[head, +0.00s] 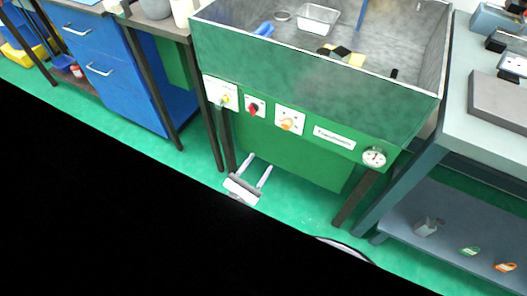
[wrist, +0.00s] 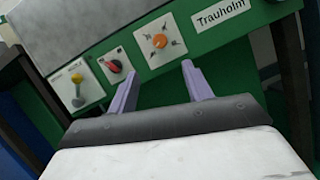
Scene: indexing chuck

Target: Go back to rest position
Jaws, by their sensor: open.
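My gripper (head: 256,178) shows in the head view below the front of a green machine. Its two purple-grey fingers are spread apart with nothing between them. In the wrist view my gripper (wrist: 158,85) points at the machine's front panel, with the fingertips just below the orange knob (wrist: 160,41) on its white plate. A red knob (wrist: 115,66) and a yellow knob (wrist: 78,90) are to its left. In the head view the orange knob (head: 287,124) is above and right of the fingers; whether the fingers touch the panel cannot be told.
A blue drawer cabinet (head: 100,60) stands left, a grey workbench (head: 470,150) right. Black covers the lower left of the head view.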

